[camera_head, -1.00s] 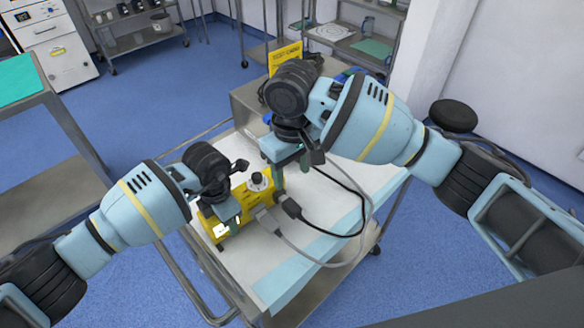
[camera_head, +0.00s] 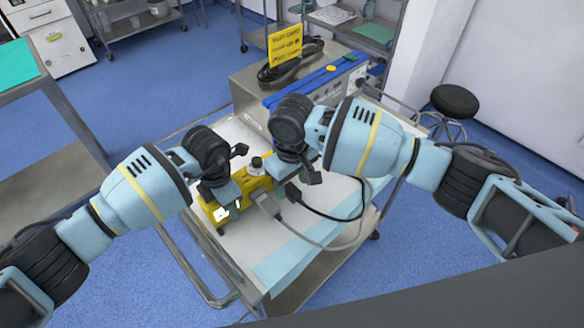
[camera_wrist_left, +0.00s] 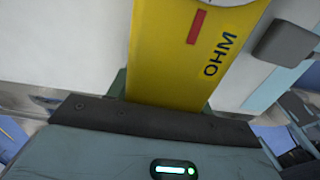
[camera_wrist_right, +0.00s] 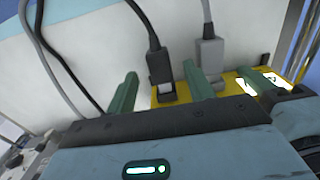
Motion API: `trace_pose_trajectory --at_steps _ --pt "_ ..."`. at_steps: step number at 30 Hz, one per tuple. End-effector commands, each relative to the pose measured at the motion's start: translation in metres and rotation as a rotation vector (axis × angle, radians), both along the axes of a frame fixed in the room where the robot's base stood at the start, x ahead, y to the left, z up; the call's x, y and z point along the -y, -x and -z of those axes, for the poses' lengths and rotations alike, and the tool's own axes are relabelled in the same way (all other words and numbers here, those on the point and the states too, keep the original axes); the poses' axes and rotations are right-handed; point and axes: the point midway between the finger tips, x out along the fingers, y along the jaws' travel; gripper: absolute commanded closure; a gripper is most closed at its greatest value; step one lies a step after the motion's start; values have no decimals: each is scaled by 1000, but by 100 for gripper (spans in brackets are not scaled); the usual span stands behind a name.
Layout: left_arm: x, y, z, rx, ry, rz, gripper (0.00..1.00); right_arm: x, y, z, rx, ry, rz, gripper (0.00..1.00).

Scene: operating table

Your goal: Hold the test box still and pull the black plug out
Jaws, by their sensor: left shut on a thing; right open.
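The yellow test box (camera_head: 206,212) sits on the cart and also shows in the left wrist view (camera_wrist_left: 185,50), with an OHM label. My left gripper (camera_head: 224,192) is shut on the test box. The black plug (camera_wrist_right: 157,62) stands in the box's side, its cable running away, and its end also shows in the head view (camera_head: 293,192). My right gripper (camera_wrist_right: 162,90) is open, with one finger on each side of the black plug. The grey plug (camera_wrist_right: 209,55) is beside it, just outside the right-hand finger. In the head view the right fingertips are mostly hidden.
The grey plug's cable and the black cable loop over the cart top (camera_head: 290,228). Behind stands a metal case (camera_head: 250,88) with a coiled black cable (camera_head: 285,68) and a yellow sign (camera_head: 285,45). A dark stool (camera_head: 455,101) is at the right.

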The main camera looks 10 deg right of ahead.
Motion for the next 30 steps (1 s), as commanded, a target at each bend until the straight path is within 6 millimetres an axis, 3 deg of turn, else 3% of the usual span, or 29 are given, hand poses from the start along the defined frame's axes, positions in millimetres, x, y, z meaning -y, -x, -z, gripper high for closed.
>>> trace_pose_trajectory --at_steps 6,17,28,29,30 --pt "1 -1 -1 2 1 0 82 0 0 19 2 0 0 47" --pt "1 -1 -1 2 1 0 82 0 0 23 1 0 -1 47" --pt "1 -1 -1 2 1 0 82 0 0 22 1 -1 -1 94" --pt "1 -1 -1 2 1 0 82 0 0 22 1 -1 -1 75" --pt "1 -1 -1 2 1 0 82 0 0 22 1 -1 -1 80"
